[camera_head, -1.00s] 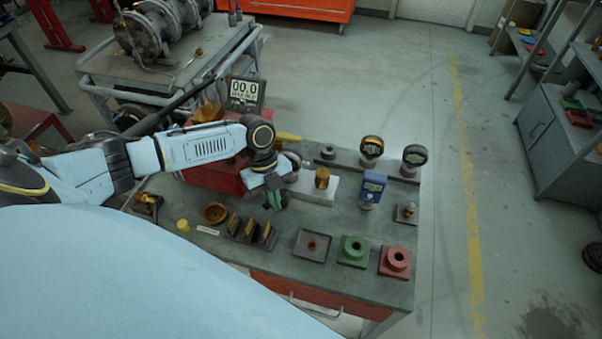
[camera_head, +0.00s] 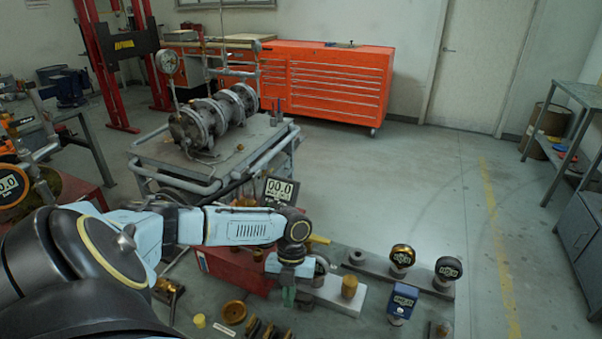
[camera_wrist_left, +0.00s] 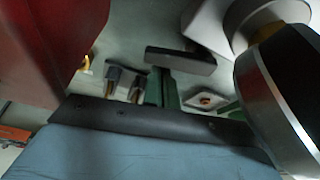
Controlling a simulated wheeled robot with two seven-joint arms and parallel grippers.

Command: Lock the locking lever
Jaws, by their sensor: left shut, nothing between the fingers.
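My left gripper (camera_head: 288,297) is shut and empty. It points down over the grey workbench, in front of the red box (camera_head: 235,268). In the left wrist view its green fingers (camera_wrist_left: 163,88) hang above the bench, with a large dark rounded part close on the right. A yellow handle-like bar (camera_head: 318,239) sticks out behind my left wrist, apart from the fingers. I cannot tell whether it is the locking lever. A grey flanged valve and pipe assembly (camera_head: 215,115) stands on a cart farther back. My right gripper is not in view.
On the bench (camera_head: 340,325) are a brass cylinder on a pale block (camera_head: 349,286), two round gauges (camera_head: 401,257), a blue meter (camera_head: 402,301) and a brass ring (camera_head: 233,312).

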